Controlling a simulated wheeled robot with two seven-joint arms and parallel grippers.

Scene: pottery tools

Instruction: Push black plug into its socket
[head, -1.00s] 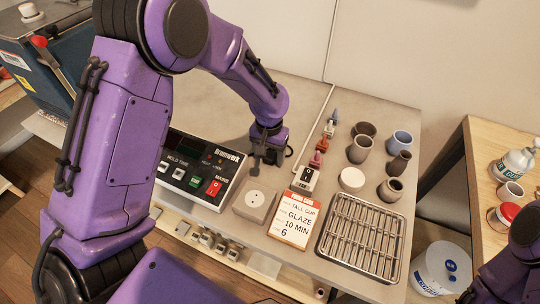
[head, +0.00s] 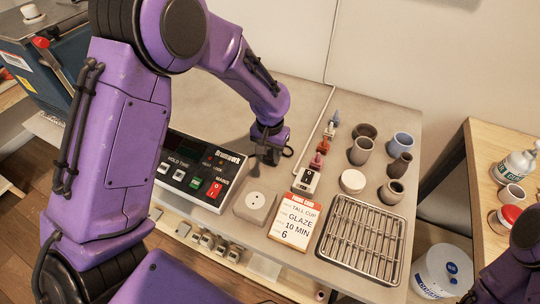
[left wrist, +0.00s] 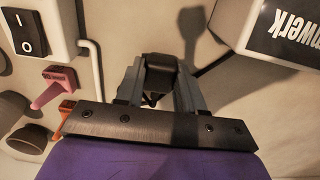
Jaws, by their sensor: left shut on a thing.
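My left gripper (head: 267,155) is shut on the black plug, above the grey worktop and behind the socket block. The left wrist view shows the black plug (left wrist: 160,72) between the two grey fingers, its far end partly hidden in shadow. In the head view the gripper mostly hides the plug, and a dark cable loop shows at its right. The socket (head: 255,201) is a pale square block with a round face and small holes. It stands empty in front of the gripper, apart from the plug. It is not visible in the left wrist view. My right gripper is out of view.
A control box (head: 200,170) stands left of the socket. Further right are a wire rack (head: 362,238), a white lid (head: 352,181) and several small pots. Worktop behind the gripper is clear.

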